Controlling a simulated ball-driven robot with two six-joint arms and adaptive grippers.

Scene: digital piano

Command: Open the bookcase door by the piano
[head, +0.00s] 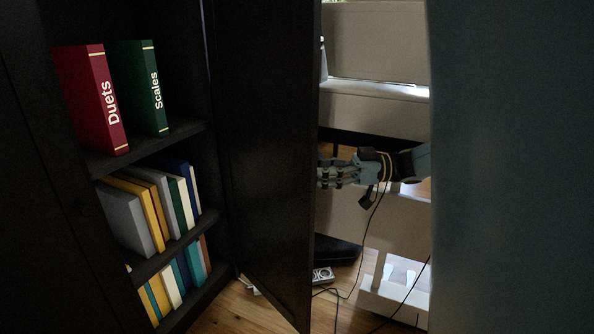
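The dark bookcase (165,135) fills the left of the head view. Its right-hand door (265,150) stands swung outward, and the shelves behind it show. A second dark panel (40,210) covers the bookcase's left part. My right gripper (328,173) comes in from the right, on the far side of the open door, close to its free edge. Its fingertips are at or behind the door edge, so I cannot tell whether they touch it or how wide they are. My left gripper is not in view.
A red "Duets" book (92,98) and green "Scales" book (138,88) stand on the upper shelf, with several books below. A pale piano-like body (375,55) is behind the door. Cables and a small socket block (322,275) lie on the wooden floor (240,310).

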